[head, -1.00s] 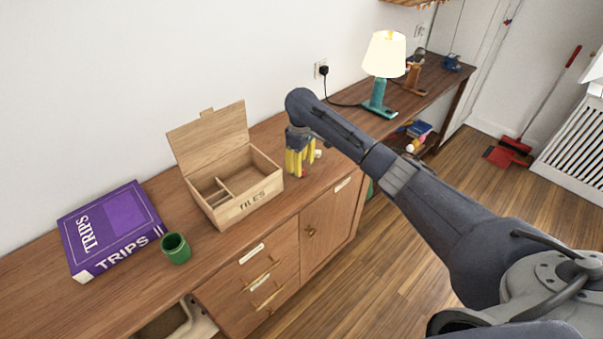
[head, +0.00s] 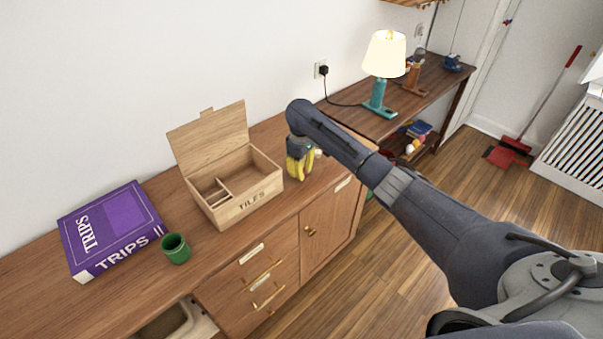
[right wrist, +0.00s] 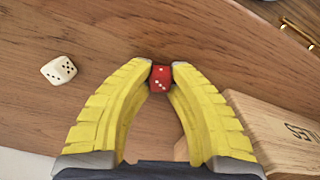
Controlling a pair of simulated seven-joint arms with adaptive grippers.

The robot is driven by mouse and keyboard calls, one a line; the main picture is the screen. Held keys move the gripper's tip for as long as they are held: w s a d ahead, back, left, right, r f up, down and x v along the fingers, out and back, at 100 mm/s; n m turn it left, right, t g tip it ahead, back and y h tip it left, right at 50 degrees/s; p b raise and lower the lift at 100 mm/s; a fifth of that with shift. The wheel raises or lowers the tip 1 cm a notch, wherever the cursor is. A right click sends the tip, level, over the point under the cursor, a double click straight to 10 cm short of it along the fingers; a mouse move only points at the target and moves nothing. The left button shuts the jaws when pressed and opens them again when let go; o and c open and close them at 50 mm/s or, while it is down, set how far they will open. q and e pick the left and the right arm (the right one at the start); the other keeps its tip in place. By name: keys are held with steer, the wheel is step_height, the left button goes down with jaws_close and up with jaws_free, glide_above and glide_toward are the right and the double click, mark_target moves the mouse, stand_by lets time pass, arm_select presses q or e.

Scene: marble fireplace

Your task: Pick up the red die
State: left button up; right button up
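The red die (right wrist: 161,78) with white pips sits between the tips of my right gripper's yellow fingers in the right wrist view. My right gripper (head: 300,178) points down at the dresser top, just right of the wooden box, and hides the die in the head view. In the right wrist view the gripper (right wrist: 161,76) is closed in, with a fingertip against each side of the die. I cannot tell if the die is clear of the wood. My left gripper is not in view.
A white die (right wrist: 58,70) lies left of the fingers. The open-lidded TILES box (head: 262,198) is close beside the gripper. A green cup (head: 175,249) and a purple TRIPS box (head: 110,228) stand farther left. A lamp (head: 382,70) stands at the back right.

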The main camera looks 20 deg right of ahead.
jaws_close()
steer(key=shift+r, duration=0.1)
step_height(320, 180, up, 20)
stand_by(0.8)
